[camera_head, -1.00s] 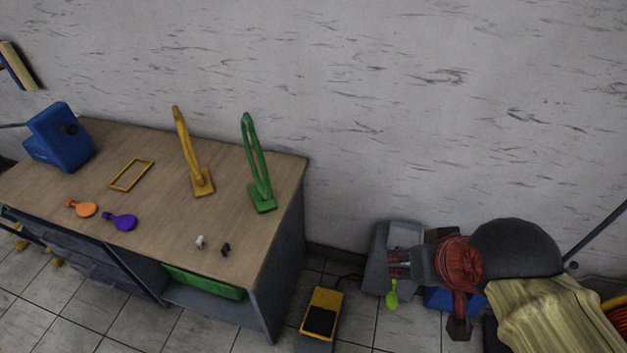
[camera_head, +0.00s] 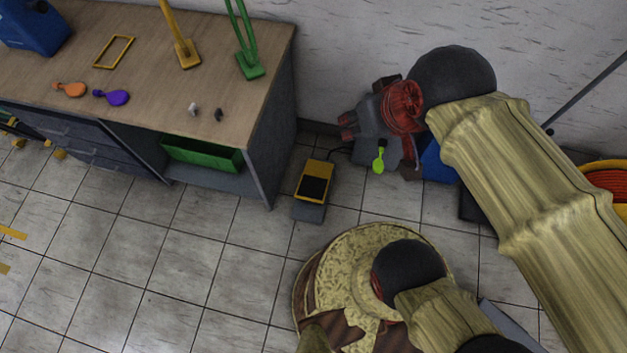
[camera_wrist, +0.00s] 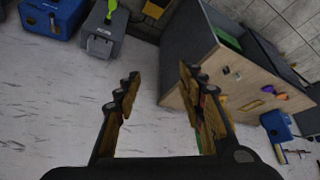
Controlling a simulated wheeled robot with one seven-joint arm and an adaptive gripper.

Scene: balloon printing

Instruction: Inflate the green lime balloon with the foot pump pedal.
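The lime green balloon (camera_head: 379,160) hangs at the front of a grey box on the floor beside the table. In the wrist view the balloon (camera_wrist: 113,6) is at the top edge, partly cut off, against the grey box (camera_wrist: 103,42). The foot pump pedal (camera_head: 314,182), yellow with a black pad, lies on the floor left of the balloon. It also shows in the wrist view (camera_wrist: 153,9) at the top edge. My gripper (camera_wrist: 158,80) is open and empty, apart from both. In the head view my arm hides much of the grey box.
The wooden table (camera_head: 150,75) stands left of the pedal and bears an orange balloon (camera_head: 69,89), a purple balloon (camera_head: 112,97), and yellow and green stands. A blue box (camera_head: 437,163) is behind my arm.

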